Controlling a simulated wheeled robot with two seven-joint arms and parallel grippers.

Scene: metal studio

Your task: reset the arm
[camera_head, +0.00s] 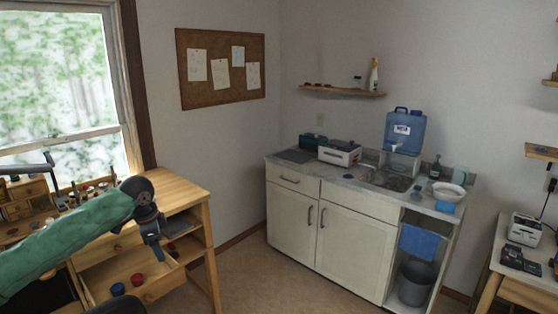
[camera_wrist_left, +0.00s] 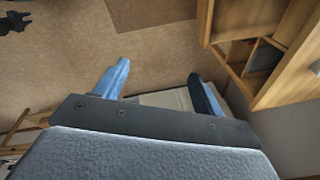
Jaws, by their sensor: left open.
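My left arm (camera_head: 75,238) comes in from the left in a green sleeve. My left gripper (camera_head: 163,252) hangs at its end in front of the wooden desk, by an open drawer. In the left wrist view the two fingers of this gripper (camera_wrist_left: 160,88) stand wide apart with nothing between them. Floor and a pale surface show beyond them. My right gripper cannot be made out in the head view.
The wooden desk (camera_head: 185,195) has an open drawer (camera_head: 130,272) with a red and a blue item in it. A white cabinet (camera_head: 330,222) with a sink stands at the back. Floor between is clear.

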